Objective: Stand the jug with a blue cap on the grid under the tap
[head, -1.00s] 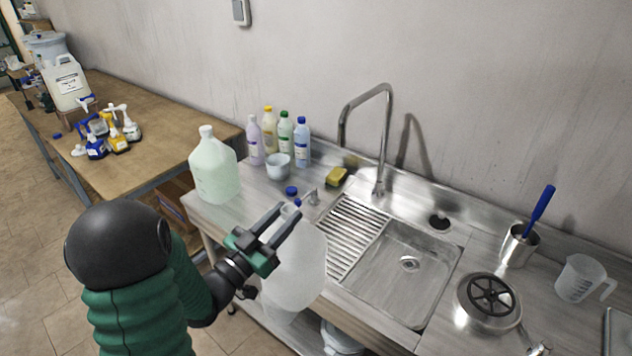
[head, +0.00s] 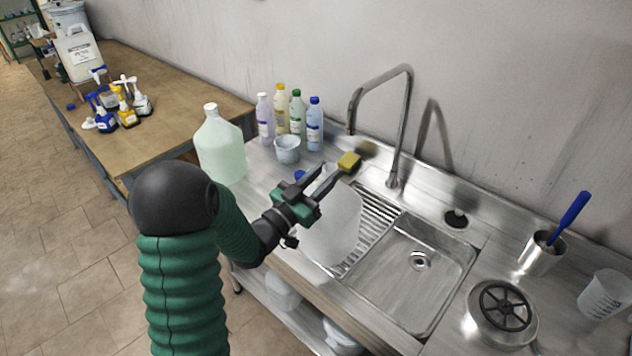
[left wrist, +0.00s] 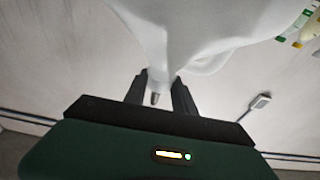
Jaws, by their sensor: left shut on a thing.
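My left gripper (head: 333,171) is shut on a translucent whitish jug (head: 336,228) near its top, and the jug hangs below the fingers. A bit of blue (head: 299,175) shows beside the gripper; I cannot tell whether it is the jug's cap. The jug covers the near left part of the ribbed metal grid (head: 382,211); whether its base touches is hidden. The tall curved tap (head: 407,110) rises behind the grid and sink. In the left wrist view, the fingers (left wrist: 158,82) hold the pale jug (left wrist: 205,30). My right gripper is not in view.
A pale green jug (head: 221,150), several bottles (head: 297,112), a small white pot (head: 287,149) and a yellow sponge (head: 349,162) stand left of the tap. The sink basin (head: 400,280) is empty. A steel cup with a blue-handled brush (head: 543,252) stands right.

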